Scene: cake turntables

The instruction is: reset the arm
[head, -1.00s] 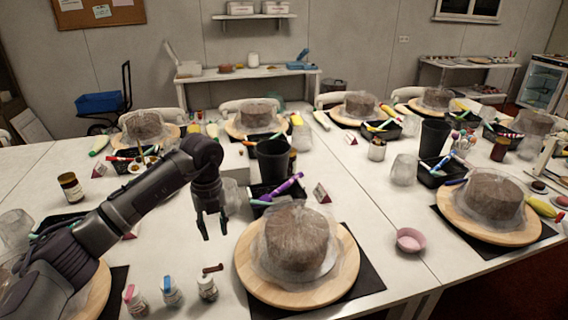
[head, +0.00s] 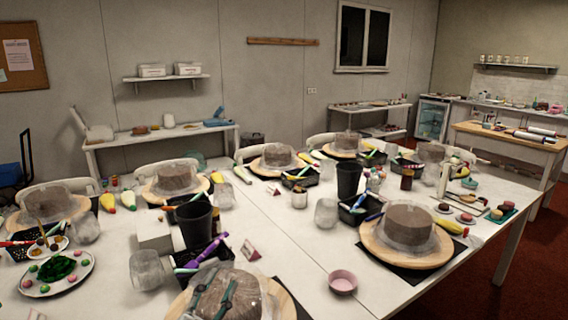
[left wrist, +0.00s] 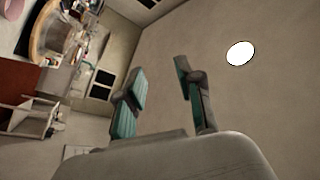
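My left gripper (head: 216,284) shows at the bottom of the head view, in front of the near wrapped cake (head: 245,288), with its two fingers pointing up. In the left wrist view the two fingers (left wrist: 160,92) with teal inner pads stand apart with nothing between them. Most of my left arm is out of the head view. My right gripper is in neither view.
The long white table (head: 285,235) holds several wrapped cakes on round boards. A pink bowl (head: 343,281), a dark cup (head: 349,179) and a plate of sweets (head: 57,270) stand among them.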

